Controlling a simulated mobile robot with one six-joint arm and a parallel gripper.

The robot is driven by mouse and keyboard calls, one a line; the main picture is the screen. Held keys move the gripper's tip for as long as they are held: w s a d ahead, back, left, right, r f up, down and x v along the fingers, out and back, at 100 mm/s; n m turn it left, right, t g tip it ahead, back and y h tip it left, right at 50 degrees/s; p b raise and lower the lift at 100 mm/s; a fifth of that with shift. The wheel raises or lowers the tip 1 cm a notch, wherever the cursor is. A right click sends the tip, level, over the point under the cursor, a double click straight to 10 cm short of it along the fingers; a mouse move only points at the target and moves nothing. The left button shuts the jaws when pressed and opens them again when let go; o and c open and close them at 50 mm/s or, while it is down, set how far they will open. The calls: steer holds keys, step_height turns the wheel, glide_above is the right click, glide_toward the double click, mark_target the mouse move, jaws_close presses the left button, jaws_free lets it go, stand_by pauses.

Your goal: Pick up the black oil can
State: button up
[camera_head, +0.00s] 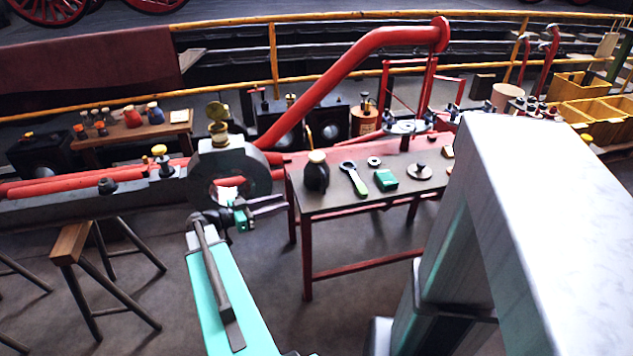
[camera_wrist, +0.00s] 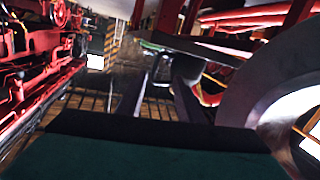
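A round black can (camera_head: 316,178) with a cream top, which looks like the oil can, stands upright on the left end of the red-legged table (camera_head: 405,200). My gripper (camera_head: 286,203) is left of the table's left edge, lower in the picture than the can and apart from it. Its two fingers point right with a gap between them, open and empty. In the wrist view my gripper (camera_wrist: 163,68) also shows spread fingers with nothing between them.
A grey ring-shaped bearing housing (camera_head: 230,165) stands close behind my gripper. A thick red pipe (camera_head: 345,75) rises behind the table. A wooden trestle (camera_head: 72,243) stands at left.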

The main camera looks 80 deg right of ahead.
steer(key=s+d+r+m, duration=0.1)
steer(key=s+d+r+m+g, duration=0.1)
steer(key=shift+s+r+b, duration=0.2)
steer(key=shift+s+b, duration=0.1)
steer(key=shift+s+d, duration=0.1)
glide_toward(324, 179)
steer(key=shift+s+d+f, duration=0.35)
steer(key=shift+s+d, duration=0.25)
steer(key=shift+s, duration=0.05)
steer(key=shift+s+d+f, duration=0.4)
steer(key=shift+s+d, duration=0.15)
steer(key=shift+s, duration=0.05)
steer(key=shift+s+d+f, duration=0.35)
steer(key=shift+s+d, duration=0.25)
steer(key=shift+s, duration=0.05)
steer(key=shift+s, duration=0.1)
steer(key=shift+x, duration=2.5)
steer(key=shift+r, duration=0.15)
jaws_close()
